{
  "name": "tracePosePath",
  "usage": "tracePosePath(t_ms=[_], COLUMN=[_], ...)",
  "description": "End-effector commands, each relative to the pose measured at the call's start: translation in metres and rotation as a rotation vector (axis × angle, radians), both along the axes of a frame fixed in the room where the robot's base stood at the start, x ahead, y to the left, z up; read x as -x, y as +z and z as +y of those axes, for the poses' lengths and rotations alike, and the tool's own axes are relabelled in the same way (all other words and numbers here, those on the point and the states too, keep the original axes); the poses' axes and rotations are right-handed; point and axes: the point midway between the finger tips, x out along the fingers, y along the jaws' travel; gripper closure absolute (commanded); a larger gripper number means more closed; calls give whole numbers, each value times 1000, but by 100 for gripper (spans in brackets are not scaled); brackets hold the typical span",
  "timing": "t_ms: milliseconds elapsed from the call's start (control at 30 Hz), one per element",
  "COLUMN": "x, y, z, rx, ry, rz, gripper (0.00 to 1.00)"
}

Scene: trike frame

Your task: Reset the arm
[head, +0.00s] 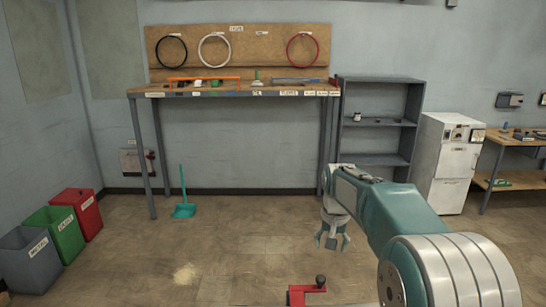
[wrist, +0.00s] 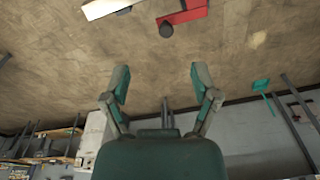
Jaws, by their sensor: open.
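My gripper (head: 332,240) hangs at the end of my teal arm, right of centre in the head view, above the brown floor. In the wrist view my gripper (wrist: 160,82) shows two fingers spread wide, with nothing between them. A red frame part (head: 308,293) with a dark round knob (head: 321,281) shows at the bottom edge of the head view, below my gripper and apart from it. The red part (wrist: 185,14) also shows at the top of the wrist view. Most of it is out of frame.
A workbench (head: 240,93) with tools and hanging rings stands at the back wall, beside a grey shelf (head: 375,130) and a white cabinet (head: 447,160). Bins (head: 55,235) line the left. A teal dustpan (head: 184,210) stands on the floor. The middle floor is mostly clear.

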Motion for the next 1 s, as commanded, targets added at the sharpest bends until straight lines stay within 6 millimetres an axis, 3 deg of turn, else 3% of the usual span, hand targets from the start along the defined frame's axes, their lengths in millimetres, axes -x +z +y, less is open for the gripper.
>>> tracePosePath(t_ms=[33, 200, 500, 733, 1000], x=[16, 64, 157, 229, 299], y=[14, 44, 72, 70, 46], z=[0, 0, -1, -1, -1], rx=[1, 7, 23, 39, 63], ry=[11, 49, 114, 165, 218], rz=[-22, -82, -187, -269, -357], gripper=[22, 22, 22, 22, 22])
